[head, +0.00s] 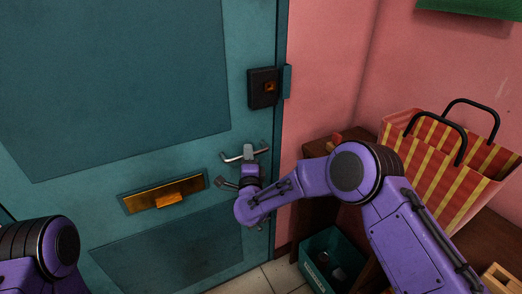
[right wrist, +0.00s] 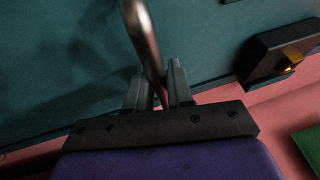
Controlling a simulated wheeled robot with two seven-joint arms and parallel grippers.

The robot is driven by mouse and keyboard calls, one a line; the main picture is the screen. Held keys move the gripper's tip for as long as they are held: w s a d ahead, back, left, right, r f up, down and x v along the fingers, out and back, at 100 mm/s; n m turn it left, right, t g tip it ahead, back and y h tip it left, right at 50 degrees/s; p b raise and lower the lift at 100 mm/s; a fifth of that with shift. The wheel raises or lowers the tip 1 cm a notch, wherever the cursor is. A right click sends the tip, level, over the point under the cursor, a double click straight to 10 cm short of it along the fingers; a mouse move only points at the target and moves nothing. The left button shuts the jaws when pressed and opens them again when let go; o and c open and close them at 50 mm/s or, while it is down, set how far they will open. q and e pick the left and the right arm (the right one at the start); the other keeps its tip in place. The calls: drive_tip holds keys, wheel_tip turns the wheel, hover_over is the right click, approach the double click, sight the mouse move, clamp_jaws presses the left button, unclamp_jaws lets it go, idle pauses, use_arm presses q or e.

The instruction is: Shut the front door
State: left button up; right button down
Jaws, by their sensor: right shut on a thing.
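The front door (head: 110,80) is a teal panelled door filling the left and middle of the head view. A metal lever handle (head: 232,158) sticks out near its right edge. My right gripper (head: 248,153) is at this handle. In the right wrist view, the curved metal bar of the handle (right wrist: 143,35) runs down between the two fingers of my right gripper (right wrist: 155,85), which are shut on it. My left arm shows only as a purple link at the lower left; its gripper is out of view. I cannot tell whether a gap stands between door and frame.
A black lock box (head: 262,88) and a brass mail slot (head: 165,195) are on the door. Right of it, a brown wooden table (head: 318,165) carries a red-and-yellow striped bag (head: 440,160). A dark teal crate (head: 330,262) stands on the tiled floor (head: 275,278) below.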

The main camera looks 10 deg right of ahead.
drive_tip(key=shift+s+a, duration=0.1)
drive_tip(key=shift+s, duration=0.25)
drive_tip(key=shift+s+f+h, duration=0.1)
drive_tip(key=shift+f+h, duration=0.2)
drive_tip(key=c, duration=1.2)
unclamp_jaws()
drive_tip(key=shift+s, duration=0.1)
drive_tip(key=shift+o, duration=0.5)
drive_tip(key=shift+s+d+r, duration=0.2)
drive_tip(key=shift+r, duration=0.1)
drive_tip(key=shift+f, duration=0.1)
drive_tip(key=b+v, duration=0.1)
drive_tip(key=v, duration=0.9)
drive_tip(key=shift+s, duration=0.3)
